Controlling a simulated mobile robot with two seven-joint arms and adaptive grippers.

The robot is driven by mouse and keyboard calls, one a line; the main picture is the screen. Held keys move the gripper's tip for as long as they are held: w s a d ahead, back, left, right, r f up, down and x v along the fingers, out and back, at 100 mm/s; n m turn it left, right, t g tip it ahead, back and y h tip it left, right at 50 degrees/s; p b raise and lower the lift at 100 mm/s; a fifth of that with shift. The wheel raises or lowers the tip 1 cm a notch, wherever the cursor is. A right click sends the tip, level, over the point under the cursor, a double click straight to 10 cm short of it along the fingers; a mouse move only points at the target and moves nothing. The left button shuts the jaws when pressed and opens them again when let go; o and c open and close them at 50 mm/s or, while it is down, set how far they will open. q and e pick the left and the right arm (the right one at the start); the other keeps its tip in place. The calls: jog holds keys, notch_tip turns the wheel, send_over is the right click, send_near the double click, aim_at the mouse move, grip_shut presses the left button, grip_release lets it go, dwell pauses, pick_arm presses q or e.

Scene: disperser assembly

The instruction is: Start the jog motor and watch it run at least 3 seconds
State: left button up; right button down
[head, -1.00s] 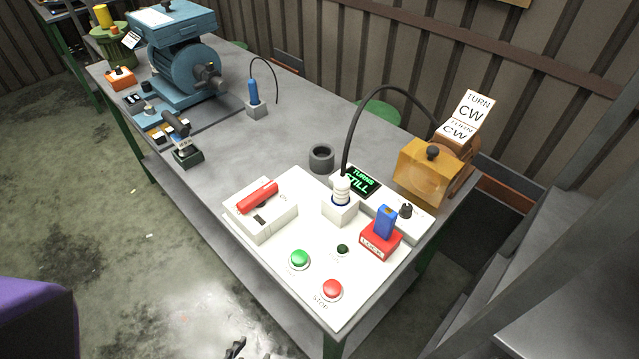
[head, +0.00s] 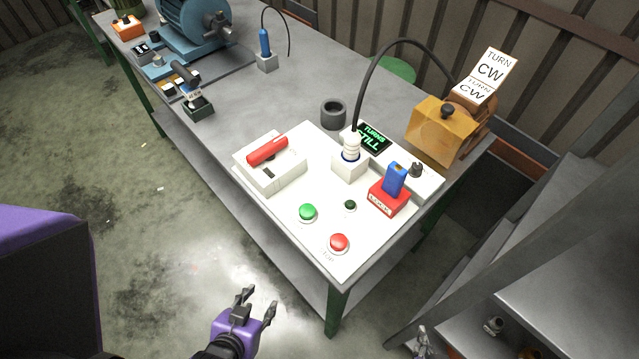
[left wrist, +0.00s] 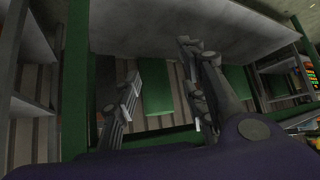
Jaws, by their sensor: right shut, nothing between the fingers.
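The jog motor unit (head: 441,130) stands at the bench's right end under an amber cover with a dark knob. A green button (head: 307,212) and a red button (head: 338,243), lettered as a stop, sit on the white panel (head: 290,205). A small dark lamp (head: 350,205) is beside them. The display (head: 374,138) is lit green; I read "TURNS" and "TILL", its edge partly hidden. My left gripper (head: 260,299) is open and empty, below and in front of the bench; its spread fingers show in the left wrist view (left wrist: 158,70). My right gripper (head: 422,343) barely shows at the bottom edge, shut and empty.
A red lock block (head: 388,198) with a blue piece, a white box (head: 270,172) with a red handle, and a white plug post (head: 350,160) with a black cable stand on the panel. Grey shelving (head: 560,230) is at right. Floor before the bench is clear.

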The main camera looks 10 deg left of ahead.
pick_arm(q)
jog(key=shift+w, duration=0.15)
jog(key=shift+c, duration=1)
grip_shut()
